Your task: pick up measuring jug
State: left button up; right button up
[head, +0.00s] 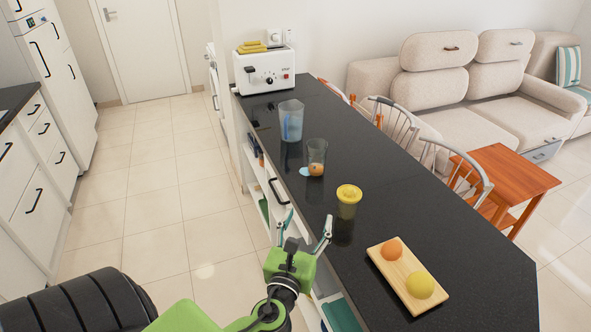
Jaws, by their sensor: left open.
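The measuring jug (291,121) is a clear, bluish container standing upright on the black counter, towards its far end. My left gripper (307,225) is open and empty at the near left edge of the counter. It is well short of the jug, with a glass and a yellow-topped jar standing between their positions along the counter. My right gripper does not show.
On the black counter (390,215) stand a glass (316,156) with a brownish round thing at its base, a yellow-topped jar (348,197), a wooden board (408,277) with two round fruits and a white toaster (265,70). Chairs line the right side.

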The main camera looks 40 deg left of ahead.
aim_at(291, 113)
jog(key=u, duration=1.1)
